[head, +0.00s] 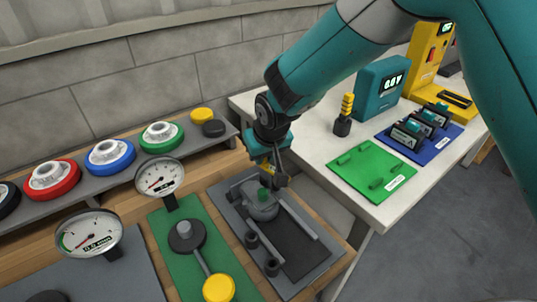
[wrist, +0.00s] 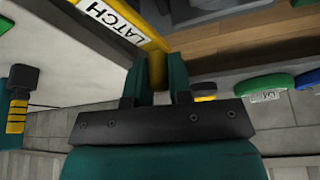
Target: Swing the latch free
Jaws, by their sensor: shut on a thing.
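The latch is a yellow bar (wrist: 155,36) with a white label reading LATCH. In the wrist view its yellow end sits between the two fingers of my gripper (wrist: 157,76), which are shut on it. In the head view my gripper (head: 270,165) points down over the back end of a dark grey fixture (head: 238,222). Only a little yellow of the latch shows there; the arm and fingers hide the rest. A round grey part with a green top (head: 262,204) sits on the fixture just in front of my gripper.
Left of the fixture is a green board with a yellow knob (head: 219,288) and gauges (head: 160,177). A shelf behind holds red, blue and green discs (head: 161,136). At right, a white table (head: 335,150) carries a green tray (head: 371,172), a yellow-black post (head: 344,115) and teal devices.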

